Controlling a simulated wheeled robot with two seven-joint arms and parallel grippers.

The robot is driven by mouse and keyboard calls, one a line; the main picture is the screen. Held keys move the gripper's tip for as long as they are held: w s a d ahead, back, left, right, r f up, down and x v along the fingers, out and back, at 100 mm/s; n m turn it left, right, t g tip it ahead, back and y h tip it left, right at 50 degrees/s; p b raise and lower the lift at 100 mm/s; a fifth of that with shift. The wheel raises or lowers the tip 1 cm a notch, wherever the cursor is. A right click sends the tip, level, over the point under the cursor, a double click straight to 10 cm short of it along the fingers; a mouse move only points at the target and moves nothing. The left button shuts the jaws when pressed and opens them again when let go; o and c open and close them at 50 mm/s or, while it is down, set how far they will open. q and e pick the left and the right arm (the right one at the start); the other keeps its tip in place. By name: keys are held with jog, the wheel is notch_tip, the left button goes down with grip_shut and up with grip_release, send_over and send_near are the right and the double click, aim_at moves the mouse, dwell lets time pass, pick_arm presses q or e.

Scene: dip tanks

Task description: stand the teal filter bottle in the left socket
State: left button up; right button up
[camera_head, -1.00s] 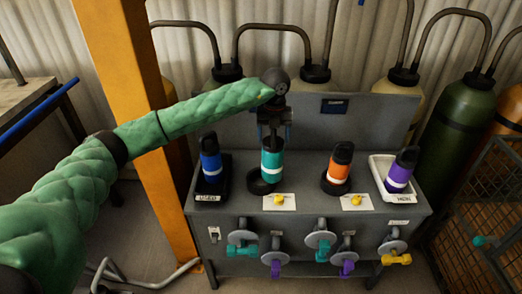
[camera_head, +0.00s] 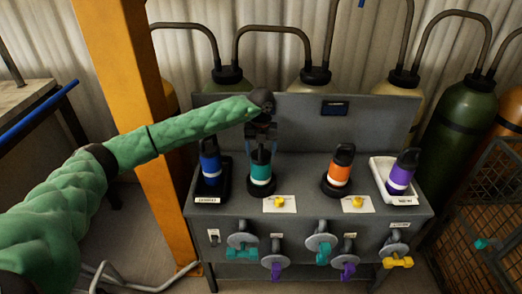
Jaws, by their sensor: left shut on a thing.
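The teal filter bottle (camera_head: 260,172), with a white band and dark cap, is upright at the left socket (camera_head: 263,192) on the grey bench top. Its base appears to be inside the dark socket ring. My left gripper (camera_head: 261,148) comes from above and is shut on the bottle's dark top, which its fingers partly hide. My right gripper is not in view.
An orange bottle (camera_head: 340,172) stands in the right socket. A blue bottle (camera_head: 210,164) is in a black tray at left, a purple bottle (camera_head: 401,174) in a white tray (camera_head: 381,168) at right. Yellow knobs and valve handles line the front. A grey panel (camera_head: 375,118) rises behind.

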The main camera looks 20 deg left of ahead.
pick_arm(q)
jog(key=shift+r, duration=0.15)
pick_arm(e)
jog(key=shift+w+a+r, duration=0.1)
pick_arm(q)
jog(key=o, duration=1.8)
jog(key=shift+f, duration=0.2)
jog(key=shift+o, duration=0.2)
jog(key=shift+r, duration=0.15)
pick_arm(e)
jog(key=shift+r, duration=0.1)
pick_arm(q)
jog(key=shift+r, duration=0.3)
notch_tip(320, 180, up, 11)
jog(key=b, duration=0.5)
jog(key=shift+r, duration=0.2)
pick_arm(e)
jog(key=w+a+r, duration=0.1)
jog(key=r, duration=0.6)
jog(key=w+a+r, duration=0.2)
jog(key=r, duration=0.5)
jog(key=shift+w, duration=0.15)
pick_arm(q)
jog(key=shift+d, duration=0.1)
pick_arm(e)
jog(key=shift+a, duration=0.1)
